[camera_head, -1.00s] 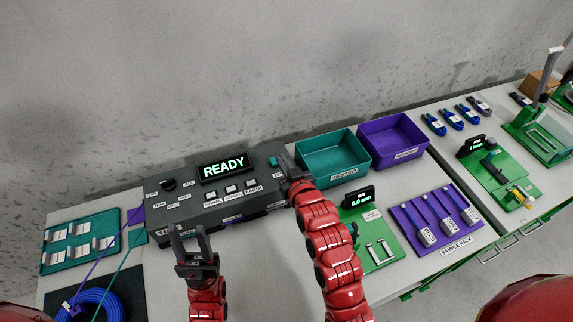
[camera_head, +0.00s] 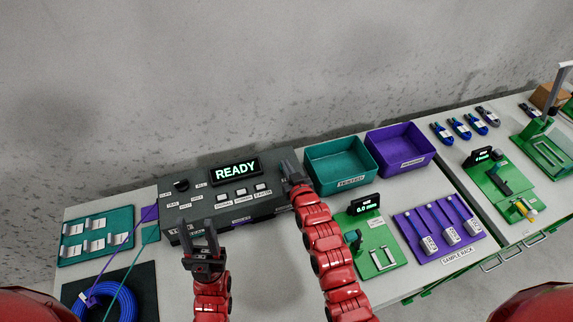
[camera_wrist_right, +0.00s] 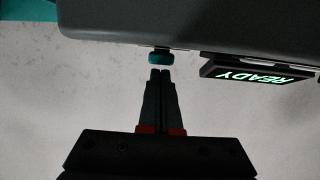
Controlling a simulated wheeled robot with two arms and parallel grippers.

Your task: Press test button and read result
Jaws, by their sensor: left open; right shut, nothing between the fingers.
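The dark grey tester (camera_head: 205,207) stands on the bench against the wall, and its display (camera_head: 236,170) reads READY. A teal button (camera_wrist_right: 161,58) shows on the tester's body in the right wrist view; in the head view my right gripper hides it. My right gripper (camera_head: 289,165) is shut and empty at the tester's right end. In the right wrist view its fingertips (camera_wrist_right: 160,72) point at the button, very close; I cannot tell whether they touch. My left gripper (camera_head: 203,226) is open and empty in front of the tester's left part.
A teal bin (camera_head: 342,181) and a purple bin (camera_head: 427,165) stand right of the tester. A green gauge fixture (camera_head: 385,259) and a purple sample rack (camera_head: 412,235) lie in front of them. A blue cable coil (camera_head: 128,300) lies at the front left, its leads running up to the tester's side.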

